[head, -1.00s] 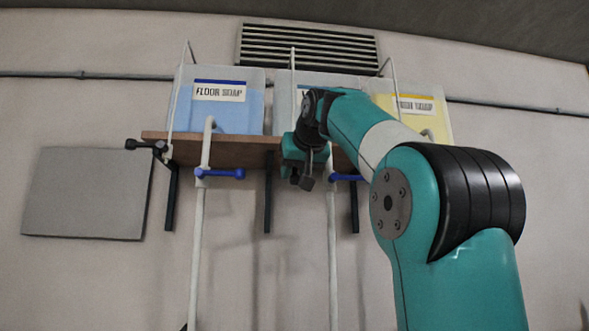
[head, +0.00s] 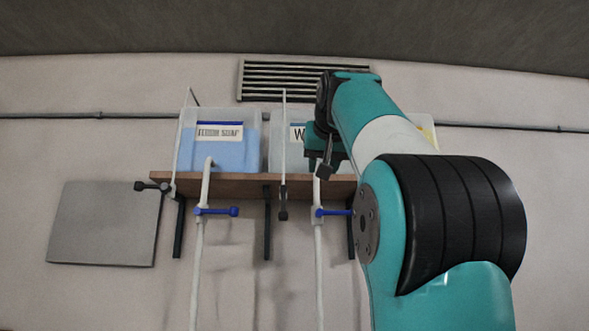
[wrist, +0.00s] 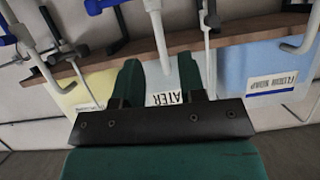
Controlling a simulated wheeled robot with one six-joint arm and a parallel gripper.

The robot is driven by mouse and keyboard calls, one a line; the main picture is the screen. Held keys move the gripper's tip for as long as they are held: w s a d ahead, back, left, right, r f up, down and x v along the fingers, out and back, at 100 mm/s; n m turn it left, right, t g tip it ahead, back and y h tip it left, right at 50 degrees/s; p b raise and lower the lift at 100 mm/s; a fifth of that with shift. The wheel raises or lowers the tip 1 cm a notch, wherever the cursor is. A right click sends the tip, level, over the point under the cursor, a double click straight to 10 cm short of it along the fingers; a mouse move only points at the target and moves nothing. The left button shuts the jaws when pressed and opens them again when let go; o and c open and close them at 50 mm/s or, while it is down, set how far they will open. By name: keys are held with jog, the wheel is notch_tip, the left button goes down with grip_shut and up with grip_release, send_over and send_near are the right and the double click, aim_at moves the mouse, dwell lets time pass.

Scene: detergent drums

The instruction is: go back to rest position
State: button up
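My gripper (head: 324,160) is raised in front of the middle drum, near the shelf edge. In the wrist view its two green fingers (wrist: 160,80) stand apart with a gap between them, so it is open. Nothing is clearly held; a white pipe (wrist: 155,25) shows between the fingers. The blue drum labelled floor soap (head: 225,150) stands on the left of the shelf. The middle drum (head: 278,150) is pale, its label partly hidden by my arm; the wrist view shows "ATER" upside down. A yellow drum (head: 427,132) is mostly hidden behind my arm.
The drums stand on a wooden shelf (head: 240,187). White pipes carry blue-handled valves (head: 217,211) and (head: 335,212). Black-handled valves hang at the left (head: 152,186) and middle (head: 283,210). A grey panel (head: 105,223) is on the wall, a vent (head: 300,80) above.

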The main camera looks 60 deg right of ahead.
jog(key=a, duration=0.1)
jog(key=w+a+n+t+y, duration=0.1)
jog(key=a, duration=0.1)
jog(key=w+a+n, duration=0.1)
jog(key=a, duration=0.1)
jog(key=shift+w+a, duration=0.15)
jog(key=shift+a, duration=0.05)
jog(key=shift+a, duration=0.1)
